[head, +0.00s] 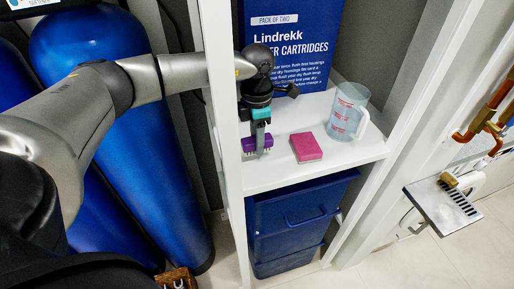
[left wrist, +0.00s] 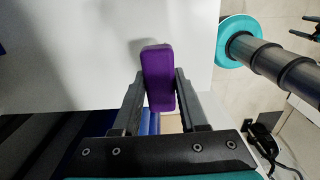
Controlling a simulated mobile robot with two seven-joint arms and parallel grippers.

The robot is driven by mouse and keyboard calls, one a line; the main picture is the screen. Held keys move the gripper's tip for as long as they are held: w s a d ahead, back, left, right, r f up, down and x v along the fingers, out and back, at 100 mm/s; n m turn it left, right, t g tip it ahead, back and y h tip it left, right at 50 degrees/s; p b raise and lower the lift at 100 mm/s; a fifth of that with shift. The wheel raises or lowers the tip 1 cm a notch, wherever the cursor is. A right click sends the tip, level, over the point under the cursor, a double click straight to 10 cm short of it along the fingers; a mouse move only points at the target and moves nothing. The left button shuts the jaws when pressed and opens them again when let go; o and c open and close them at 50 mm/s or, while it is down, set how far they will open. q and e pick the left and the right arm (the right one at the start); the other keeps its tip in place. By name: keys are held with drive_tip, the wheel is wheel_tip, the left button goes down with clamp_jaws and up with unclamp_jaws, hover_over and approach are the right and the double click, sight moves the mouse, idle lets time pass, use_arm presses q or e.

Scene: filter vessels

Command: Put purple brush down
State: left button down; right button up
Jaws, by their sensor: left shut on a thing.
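The purple brush (head: 257,145) is at the left front of the white shelf (head: 300,170), beside the shelf's upright. My left gripper (head: 258,133) reaches down onto it from above and is shut on it. In the left wrist view the purple brush (left wrist: 158,76) sits between both fingers of my left gripper (left wrist: 158,88), with the white shelf surface behind it. I cannot tell for sure whether the brush touches the shelf. My right gripper is not in view.
A pink sponge-like block (head: 306,147) lies to the right of the brush, and a clear measuring jug (head: 348,112) stands beyond it. A blue cartridge box (head: 290,45) stands behind. A blue drawer bin (head: 295,220) is below. Blue tanks (head: 120,100) stand left of the shelf unit.

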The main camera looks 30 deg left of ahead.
use_arm(q)
drive_tip(key=shift+f, duration=1.7)
drive_tip(key=shift+f, duration=0.1)
drive_tip(key=shift+c, duration=2.2)
unclamp_jaws()
wheel_tip(320, 180, up, 12)
drive_tip(key=shift+r+b, duration=0.15)
drive_tip(key=shift+b, duration=0.35)
